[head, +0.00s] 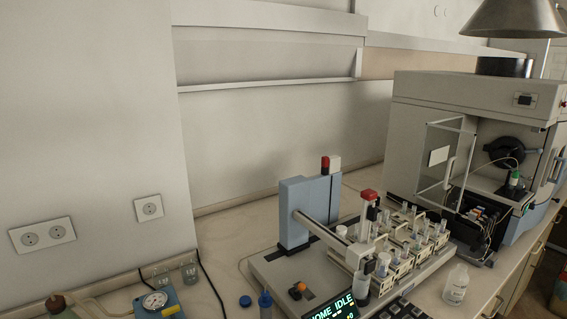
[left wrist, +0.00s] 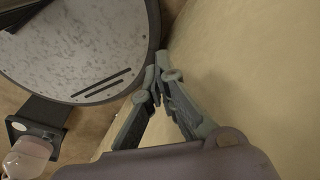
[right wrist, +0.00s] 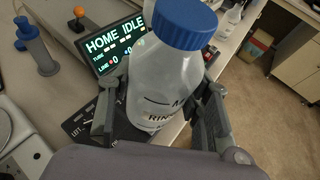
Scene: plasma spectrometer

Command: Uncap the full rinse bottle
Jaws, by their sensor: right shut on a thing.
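In the right wrist view, the rinse bottle (right wrist: 163,85) is a translucent bottle with a blue cap (right wrist: 186,22) on its neck. Part of its printed label shows, reading "RIN". My right gripper (right wrist: 160,112) is shut around the bottle's body, with one finger on each side, below the cap. The bottle leans slightly in this view, and its base is partly hidden. My left gripper (left wrist: 163,75) has its fingertips together, with nothing visible between them. Neither gripper shows in the head view.
An autosampler with a "HOME IDLE" screen (head: 332,309) and vial racks stands on the bench. Another clear bottle (head: 456,284) stands to its right. The spectrometer (head: 465,100) is at the back right.

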